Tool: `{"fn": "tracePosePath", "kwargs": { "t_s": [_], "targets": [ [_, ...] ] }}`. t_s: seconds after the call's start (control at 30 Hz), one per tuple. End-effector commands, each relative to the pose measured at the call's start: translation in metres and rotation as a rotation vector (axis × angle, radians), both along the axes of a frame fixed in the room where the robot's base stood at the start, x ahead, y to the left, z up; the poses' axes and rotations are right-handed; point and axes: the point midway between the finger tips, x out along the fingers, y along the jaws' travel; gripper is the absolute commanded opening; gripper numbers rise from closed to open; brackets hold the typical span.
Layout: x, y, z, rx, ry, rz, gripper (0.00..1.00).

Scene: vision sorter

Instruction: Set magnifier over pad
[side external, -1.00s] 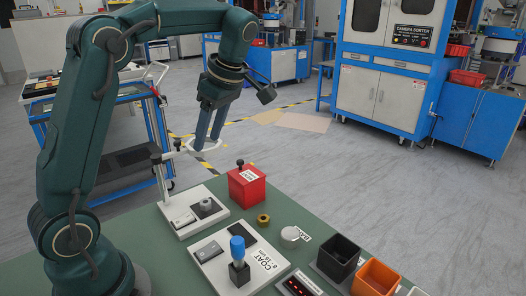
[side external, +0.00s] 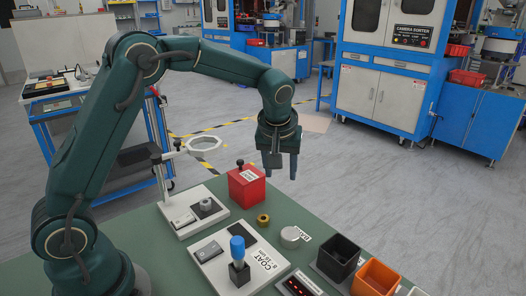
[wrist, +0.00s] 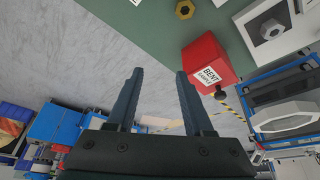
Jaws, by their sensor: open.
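The magnifier (side external: 190,146) is a pale ring on a side arm from a thin post. The post stands on a white base plate (side external: 183,229). On that plate lies a dark pad (side external: 214,214) with a grey nut (side external: 206,203) on it. The ring hangs high above the plate; I cannot tell if it lines up exactly with the pad. In the wrist view the ring (wrist: 262,119) shows at right, the nut (wrist: 271,29) at upper right. My gripper (side external: 281,178) is open, empty and pointing down, right of the ring and apart from it.
A red box (side external: 246,188) with a black knob stands beside the base plate, below left of my gripper. A brass nut (side external: 263,219), a silver disc (side external: 290,235), a blue-handled stamp (side external: 238,250) and black (side external: 338,257) and orange (side external: 375,277) bins stand on the green table.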

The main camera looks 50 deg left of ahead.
Motion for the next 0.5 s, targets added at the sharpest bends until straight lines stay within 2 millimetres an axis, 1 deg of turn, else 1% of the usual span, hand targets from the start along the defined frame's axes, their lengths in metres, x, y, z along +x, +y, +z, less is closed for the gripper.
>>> {"fn": "tracePosePath", "kwargs": {
  "t_s": [0.17,0.2,0.5],
  "targets": [
    [0.015,-0.003,0.002,0.001,-0.004,-0.158,0.52],
    [0.013,-0.003,-0.01,0.001,0.006,-0.155,0.52],
    [0.013,-0.003,-0.066,0.001,0.006,-0.155,0.52]
  ]
}}
